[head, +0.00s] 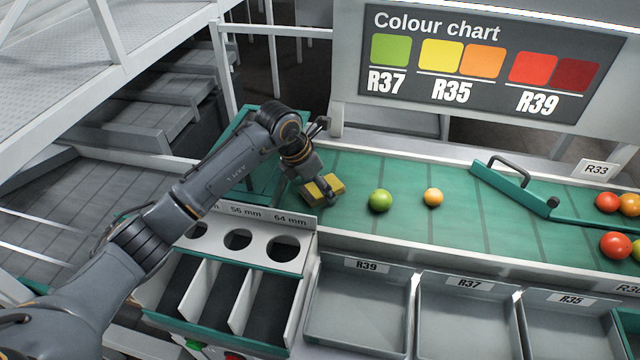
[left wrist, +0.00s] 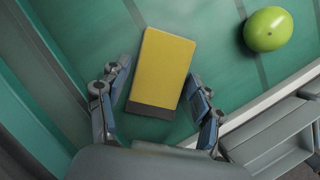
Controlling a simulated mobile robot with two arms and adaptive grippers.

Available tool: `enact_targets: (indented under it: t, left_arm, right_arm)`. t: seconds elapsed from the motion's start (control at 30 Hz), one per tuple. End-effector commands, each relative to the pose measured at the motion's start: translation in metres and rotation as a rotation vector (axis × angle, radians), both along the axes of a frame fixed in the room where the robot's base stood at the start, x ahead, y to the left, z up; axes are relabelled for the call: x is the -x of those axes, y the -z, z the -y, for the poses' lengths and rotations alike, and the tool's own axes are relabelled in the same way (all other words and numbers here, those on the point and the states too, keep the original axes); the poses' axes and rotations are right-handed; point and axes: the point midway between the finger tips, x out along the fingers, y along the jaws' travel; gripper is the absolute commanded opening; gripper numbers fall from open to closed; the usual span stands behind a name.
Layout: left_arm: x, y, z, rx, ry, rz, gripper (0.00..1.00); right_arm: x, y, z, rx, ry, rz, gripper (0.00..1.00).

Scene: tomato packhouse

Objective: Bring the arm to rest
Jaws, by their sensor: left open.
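My left arm reaches in from the left in the head view. Its left gripper (head: 322,196) points down over the green belt (head: 370,165), near the belt's left end. In the left wrist view the left gripper (left wrist: 160,80) has its fingers apart. A yellow block (head: 334,183) with a dark end strip is between and beyond them; it also shows in the left wrist view (left wrist: 163,65). A gap shows on both sides of the block. The gripper partly covers the block in the head view. My right gripper is not in view.
A green tomato (head: 380,200) and an orange one (head: 433,197) lie right of the gripper. A green gate with a handle (head: 513,187) crosses the belt, with several red tomatoes beyond. Grey bins (head: 357,318) and a sizing board with holes (head: 261,243) stand in front.

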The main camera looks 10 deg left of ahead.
Motion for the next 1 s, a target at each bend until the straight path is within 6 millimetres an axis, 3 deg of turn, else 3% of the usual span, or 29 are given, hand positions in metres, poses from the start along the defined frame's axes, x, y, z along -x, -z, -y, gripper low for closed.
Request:
enact_targets:
  t: [0.27,1.0]
  left_arm:
    - [0.000,-0.004,0.000,0.001,0.000,0.001,0.65]
    - [0.000,-0.062,0.000,0.000,0.000,0.001,0.65]
  right_arm:
    - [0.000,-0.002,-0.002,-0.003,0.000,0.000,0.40]
    - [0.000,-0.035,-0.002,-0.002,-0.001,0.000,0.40]
